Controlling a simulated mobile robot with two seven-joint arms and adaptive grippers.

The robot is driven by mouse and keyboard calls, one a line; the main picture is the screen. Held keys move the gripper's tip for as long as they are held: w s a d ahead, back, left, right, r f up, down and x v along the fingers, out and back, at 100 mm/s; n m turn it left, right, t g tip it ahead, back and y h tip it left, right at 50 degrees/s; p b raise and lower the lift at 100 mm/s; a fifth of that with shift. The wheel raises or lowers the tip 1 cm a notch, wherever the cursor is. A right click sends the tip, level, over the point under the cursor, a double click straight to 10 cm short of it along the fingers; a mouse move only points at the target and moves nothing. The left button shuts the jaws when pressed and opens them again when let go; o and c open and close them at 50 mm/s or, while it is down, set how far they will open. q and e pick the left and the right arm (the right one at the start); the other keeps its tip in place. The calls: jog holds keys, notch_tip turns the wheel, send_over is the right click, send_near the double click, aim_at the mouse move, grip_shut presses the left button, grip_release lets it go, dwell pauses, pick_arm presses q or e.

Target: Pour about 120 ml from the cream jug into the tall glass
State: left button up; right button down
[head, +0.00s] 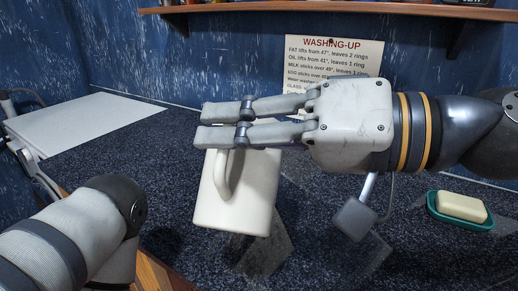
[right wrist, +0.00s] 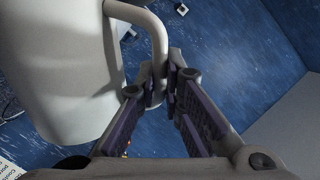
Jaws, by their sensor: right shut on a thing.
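The cream jug (head: 255,195) hangs below the fingers of my right gripper (head: 217,123) in the middle of the head view, leaning slightly. Its handle faces the camera, and the fingers hide its top. In the right wrist view the jug (right wrist: 62,70) fills the left side, with its handle between the fingertips of my right gripper (right wrist: 166,88), which is shut on it. I cannot make out the tall glass for certain. A faint grey, see-through patch shows below the jug, and I cannot tell whether it is glass or a reflection. My left gripper is out of view.
A soap bar (head: 461,206) lies in a green dish (head: 437,213) at the right of the dark speckled counter (head: 150,165). A white board (head: 80,125) is at the far left. A washing-up notice (head: 335,62) hangs on the blue wall below a wooden shelf (head: 260,8).

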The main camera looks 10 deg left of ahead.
aim_at(212, 224)
dwell(0.4)
jog(key=shift+s+f, duration=0.25)
jog(key=shift+f, duration=0.15)
jog(key=s+f+n, duration=0.1)
jog(key=s+f, duration=0.1)
jog(key=s+f+n, duration=0.1)
jog(key=f+n, duration=0.1)
jog(key=shift+s+a+f+n+t+b, duration=0.15)
jog(key=shift+s+n+t+b, duration=0.15)
jog(key=shift+s+t+b, duration=0.1)
jog(key=s+p, duration=0.1)
jog(key=s+f+n+p, duration=0.1)
jog(key=p, duration=0.1)
jog(key=shift+n+y, duration=0.3)
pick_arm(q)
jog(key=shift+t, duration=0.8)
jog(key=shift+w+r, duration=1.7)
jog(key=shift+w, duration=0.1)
pick_arm(e)
notch_tip(212, 224, down, 7)
jog(key=s+n, duration=0.2)
jog(key=n, duration=0.2)
jog(key=shift+s+y, duration=0.4)
jog(key=shift+a+r, duration=0.1)
jog(key=shift+r, duration=0.05)
